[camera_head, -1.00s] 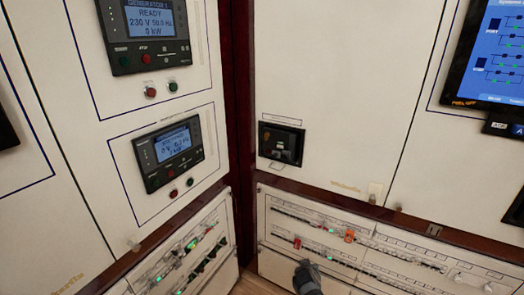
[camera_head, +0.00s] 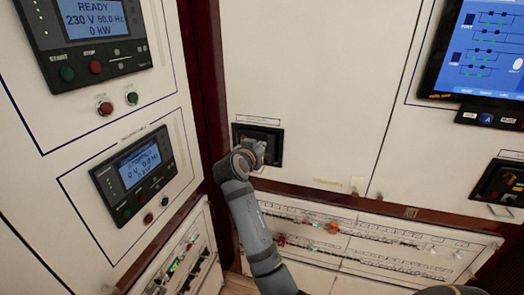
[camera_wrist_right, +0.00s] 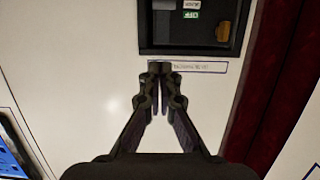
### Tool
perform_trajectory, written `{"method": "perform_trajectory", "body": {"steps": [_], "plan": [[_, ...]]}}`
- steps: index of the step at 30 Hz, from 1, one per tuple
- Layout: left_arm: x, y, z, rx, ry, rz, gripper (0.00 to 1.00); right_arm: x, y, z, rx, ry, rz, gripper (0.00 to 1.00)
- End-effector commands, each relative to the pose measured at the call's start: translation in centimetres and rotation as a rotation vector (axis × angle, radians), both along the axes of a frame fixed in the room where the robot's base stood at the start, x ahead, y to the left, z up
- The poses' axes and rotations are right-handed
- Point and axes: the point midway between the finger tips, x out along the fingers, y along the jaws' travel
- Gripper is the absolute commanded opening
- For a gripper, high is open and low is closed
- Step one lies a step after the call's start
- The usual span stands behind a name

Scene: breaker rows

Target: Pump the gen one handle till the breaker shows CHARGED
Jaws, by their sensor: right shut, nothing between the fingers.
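A dark breaker unit (camera_head: 272,135) is set in the white panel beside the dark red corner post. My right gripper (camera_head: 257,148) is in front of it in the head view and covers much of its face. In the right wrist view the breaker (camera_wrist_right: 180,43) is at the top, with a small grey flag, a green flag (camera_wrist_right: 191,15) and a brown part (camera_wrist_right: 223,32). Their lettering is too small to read surely. The right gripper (camera_wrist_right: 160,72) is shut and empty, its tips overlapping the edge of the name label. No pump handle is clearly seen. My left gripper is not in view.
The corner post (camera_head: 207,90) is close on the left. Generator control panels (camera_head: 135,175) are on the left wall. A second dark unit (camera_head: 500,187) and a blue screen (camera_head: 487,50) are at the right. Low breaker rows (camera_head: 350,235) lie below.

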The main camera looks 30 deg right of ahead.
Motion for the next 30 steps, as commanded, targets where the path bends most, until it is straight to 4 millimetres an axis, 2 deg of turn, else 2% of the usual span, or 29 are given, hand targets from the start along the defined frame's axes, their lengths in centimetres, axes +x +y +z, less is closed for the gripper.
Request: {"method": "perform_trajectory", "body": {"steps": [5, 8, 20, 24, 30], "plan": [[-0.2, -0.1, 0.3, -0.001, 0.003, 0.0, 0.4, 0.4, -0.4, -0.1, -0.003, 0.003, 0.002, 0.0], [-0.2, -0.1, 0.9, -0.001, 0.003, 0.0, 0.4, 1.2, -1.4, -0.2, -0.007, 0.005, 0.001, 0.0], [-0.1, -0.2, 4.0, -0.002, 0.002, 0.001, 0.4, 6.5, -7.7, -2.3, -0.003, 0.005, 0.0, 0.0], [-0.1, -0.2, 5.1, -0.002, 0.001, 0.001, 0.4, 5.5, -6.3, -4.4, 0.001, 0.007, 0.003, 0.0], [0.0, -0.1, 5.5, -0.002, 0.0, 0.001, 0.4, 4.9, -5.7, -5.8, 0.0, 0.003, 0.003, 0.0]]}}
